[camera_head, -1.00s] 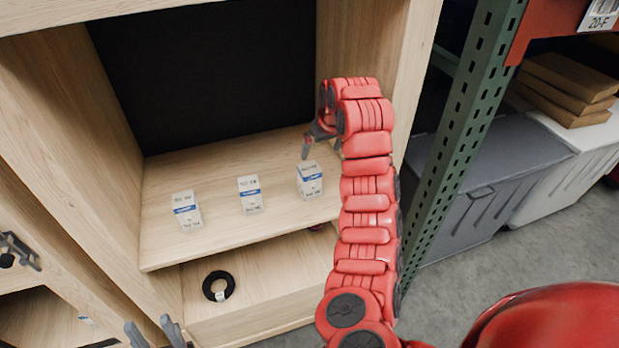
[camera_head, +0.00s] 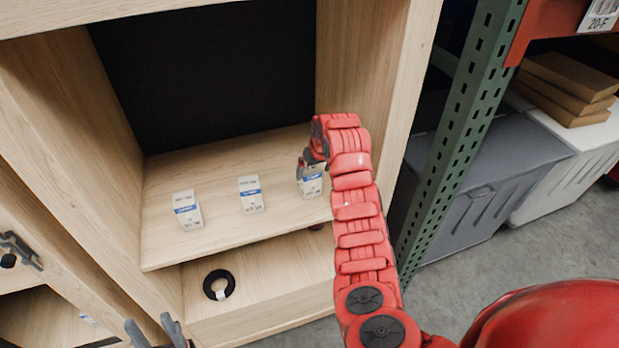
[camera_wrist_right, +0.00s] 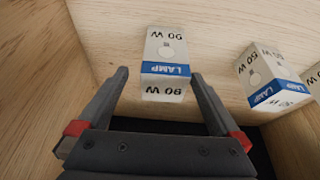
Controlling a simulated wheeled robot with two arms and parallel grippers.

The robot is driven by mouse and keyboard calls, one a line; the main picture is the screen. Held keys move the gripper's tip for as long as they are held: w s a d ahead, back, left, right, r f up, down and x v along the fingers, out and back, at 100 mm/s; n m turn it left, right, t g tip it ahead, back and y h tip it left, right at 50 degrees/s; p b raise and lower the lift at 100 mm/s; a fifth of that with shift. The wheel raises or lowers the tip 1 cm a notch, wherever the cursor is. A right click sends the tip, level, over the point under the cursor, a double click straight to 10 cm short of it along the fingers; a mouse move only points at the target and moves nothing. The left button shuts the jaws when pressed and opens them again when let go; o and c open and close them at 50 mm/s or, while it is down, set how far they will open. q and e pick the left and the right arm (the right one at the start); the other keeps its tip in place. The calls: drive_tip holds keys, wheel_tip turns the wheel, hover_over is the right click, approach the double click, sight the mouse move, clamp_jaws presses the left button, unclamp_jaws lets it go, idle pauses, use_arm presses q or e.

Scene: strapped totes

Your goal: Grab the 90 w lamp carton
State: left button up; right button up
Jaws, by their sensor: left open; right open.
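Three white lamp cartons with blue bands stand in a row on the upper wooden shelf: a left carton (camera_head: 188,210), a middle carton (camera_head: 251,194) and a right carton (camera_head: 311,181). Their wattage print is too small to read in the head view. My right gripper (camera_head: 304,168) is open at the right carton, partly covering it. My left gripper (camera_head: 153,326) is open and empty at the bottom left.
Another carton (camera_wrist_right: 270,78) stands to the right in the wrist view. The cabinet's wooden side wall (camera_head: 360,75) is close to my right arm. A black ring (camera_head: 219,285) lies on the lower shelf. A green rack post (camera_head: 455,135) and grey tote (camera_head: 490,175) are at right.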

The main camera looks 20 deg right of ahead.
drive_tip(key=shift+w+a+f+p, duration=0.1)
drive_tip(key=shift+f+p, duration=0.2)
drive_tip(key=shift+p, duration=0.15)
drive_tip(key=p+x, duration=0.1)
drive_tip(key=x, duration=0.2)
drive_tip(key=shift+a+r+p, duration=0.1)
drive_tip(key=shift+a+p, duration=0.1)
drive_tip(key=shift+p, duration=0.2)
drive_tip(key=shift+x, duration=0.95)
drive_tip(key=c, duration=1.4)
